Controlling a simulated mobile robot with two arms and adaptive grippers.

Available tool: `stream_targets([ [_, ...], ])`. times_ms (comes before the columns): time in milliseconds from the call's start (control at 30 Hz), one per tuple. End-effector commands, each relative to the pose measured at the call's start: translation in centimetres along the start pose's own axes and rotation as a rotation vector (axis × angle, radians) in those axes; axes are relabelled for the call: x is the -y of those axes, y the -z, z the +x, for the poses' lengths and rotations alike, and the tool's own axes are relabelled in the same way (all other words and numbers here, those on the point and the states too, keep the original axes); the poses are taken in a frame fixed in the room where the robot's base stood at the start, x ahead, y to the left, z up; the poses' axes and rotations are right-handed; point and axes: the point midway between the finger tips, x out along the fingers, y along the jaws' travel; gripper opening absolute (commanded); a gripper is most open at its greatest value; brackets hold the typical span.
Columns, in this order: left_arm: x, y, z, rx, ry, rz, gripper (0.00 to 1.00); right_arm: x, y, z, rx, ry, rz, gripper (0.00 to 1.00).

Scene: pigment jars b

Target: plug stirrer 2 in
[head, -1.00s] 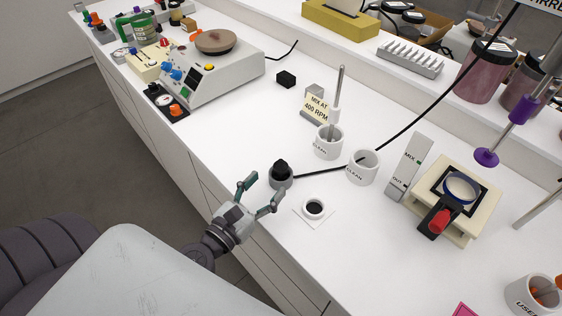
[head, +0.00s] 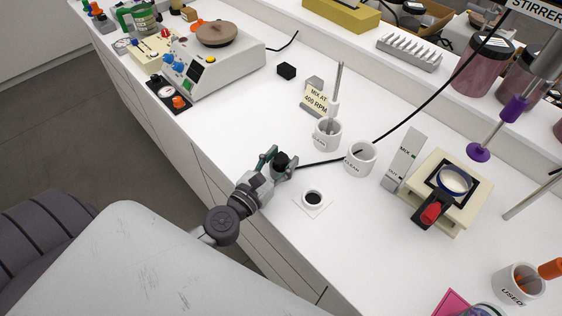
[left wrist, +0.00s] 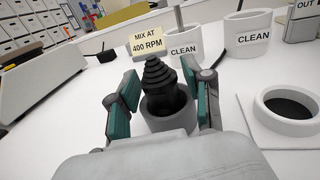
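A black ribbed plug (head: 281,160) stands upright in a grey round holder near the bench's front edge; the left wrist view shows the plug (left wrist: 160,85) and the holder (left wrist: 168,122) close up. Its black cable runs right, behind a white cup, toward the stirrer stand. My left gripper (head: 279,160) has its fingers on either side of the plug, apart, with narrow gaps visible in the left wrist view (left wrist: 167,98). A white ring with a dark opening (head: 313,198), likely a socket, lies to the right on the bench. A purple-tipped stirrer (head: 479,152) hangs at the right. My right gripper is out of view.
Two white cups marked CLEAN (head: 327,134) (head: 361,158) stand behind the plug. A MIX AT 400 RPM card (head: 315,100) stands farther back. A cream stand with a blue-rimmed dish (head: 455,181) and a USED cup (head: 518,285) are at right. Bench left of the plug is clear.

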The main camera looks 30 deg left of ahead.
Motion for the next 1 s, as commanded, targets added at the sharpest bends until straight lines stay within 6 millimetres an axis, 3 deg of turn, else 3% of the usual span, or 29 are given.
stream_targets([
  [33,0.0,0.0,0.0,0.0,0.0,0.0,0.36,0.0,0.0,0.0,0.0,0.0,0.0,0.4],
  [267,0.0,0.0,0.0,0.0,0.0,0.0,0.0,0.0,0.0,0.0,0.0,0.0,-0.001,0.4],
  [633,0.0,-0.9,0.0,0.002,0.0,0.001,0.0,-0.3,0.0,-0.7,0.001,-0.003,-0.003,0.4],
  [900,0.1,-5.2,0.0,0.002,0.001,0.0,0.0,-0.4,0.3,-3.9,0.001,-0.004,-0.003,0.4],
  [1000,2.3,-6.2,0.6,0.004,0.003,-0.005,0.0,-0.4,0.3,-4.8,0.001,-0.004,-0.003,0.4],
])
